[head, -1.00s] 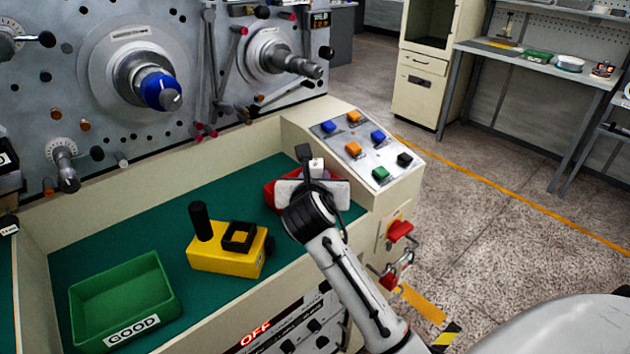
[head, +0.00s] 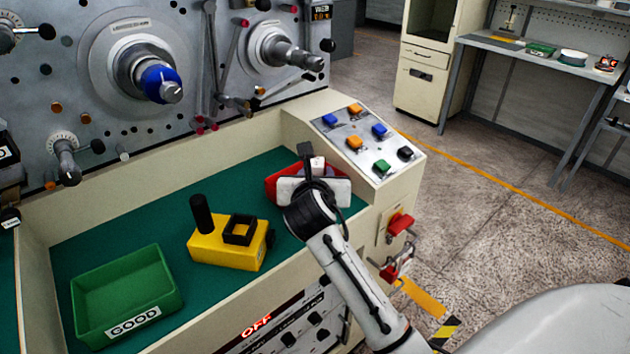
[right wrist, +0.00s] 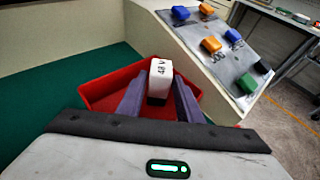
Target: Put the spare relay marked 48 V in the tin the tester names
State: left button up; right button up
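The white relay marked 48 V (right wrist: 160,75) is between the fingers of my right gripper (right wrist: 160,92), which press close on both its sides. It is over or inside the red tin (right wrist: 98,92); I cannot tell whether it touches the bottom. In the head view the relay's white top (head: 317,162) shows beyond my right wrist, which covers much of the red tin (head: 280,186). Any label on that tin is hidden. The yellow tester (head: 225,254) has a black post and a black square socket; no reading is legible. A green tin (head: 127,295) is labelled GOOD. My left gripper is out of view.
The bench (head: 180,221) has a green surface and raised cream walls. A sloped panel (head: 355,150) with coloured buttons stands right of the red tin. A red OFF sign (head: 257,327) is on the front. A machine with dials and levers stands behind.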

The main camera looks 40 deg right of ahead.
jog(key=v, duration=1.2)
jog(key=shift+f, duration=0.1)
